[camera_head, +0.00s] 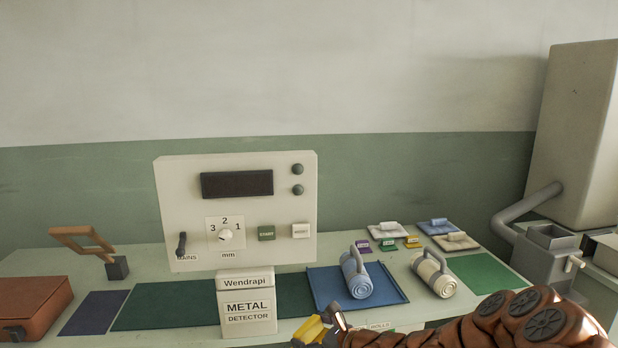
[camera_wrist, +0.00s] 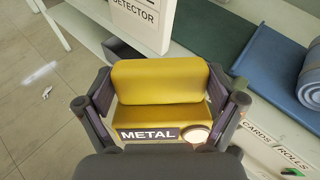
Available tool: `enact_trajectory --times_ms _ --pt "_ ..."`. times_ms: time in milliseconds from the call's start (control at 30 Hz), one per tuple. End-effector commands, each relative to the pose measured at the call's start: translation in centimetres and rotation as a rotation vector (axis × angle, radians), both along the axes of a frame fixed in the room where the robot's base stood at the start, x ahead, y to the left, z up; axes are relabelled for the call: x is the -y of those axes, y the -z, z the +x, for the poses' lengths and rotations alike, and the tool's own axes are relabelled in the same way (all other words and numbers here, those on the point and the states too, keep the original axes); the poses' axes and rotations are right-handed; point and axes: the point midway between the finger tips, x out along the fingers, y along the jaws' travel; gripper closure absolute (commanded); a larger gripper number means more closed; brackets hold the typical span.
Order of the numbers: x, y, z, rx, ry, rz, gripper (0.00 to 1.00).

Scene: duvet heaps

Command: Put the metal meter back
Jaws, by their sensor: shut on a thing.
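The metal meter is a yellow block (camera_wrist: 155,82) with a black "METAL" label and a pale round light on its front. My gripper (camera_wrist: 160,100) is shut on it, one finger at each side. In the head view the yellow meter (camera_head: 309,329) and my gripper (camera_head: 328,330) show at the bottom edge, in front of the table. A white box marked "METAL DETECTOR" (camera_head: 247,306) stands at the table's front edge, just left of the meter. Its top is labelled "Wendrapi". The inside of this box is hidden.
A control panel (camera_head: 290,215) with a dial stands behind the box. A blue roll (camera_head: 358,279) lies on a blue tray (camera_head: 325,291), with a cream roll (camera_head: 433,276) to its right. A brown case (camera_head: 32,305) is at left, a grey machine (camera_head: 545,262) at right.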

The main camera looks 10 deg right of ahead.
Motion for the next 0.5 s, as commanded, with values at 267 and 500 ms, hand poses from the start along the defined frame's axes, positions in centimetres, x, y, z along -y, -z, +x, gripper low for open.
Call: enact_trajectory --times_ms 267,500 --pt "3.0 -0.8 -0.9 0.112 0.093 0.179 0.5" --pt "4.9 -1.9 -1.2 0.184 0.159 0.264 0.5"
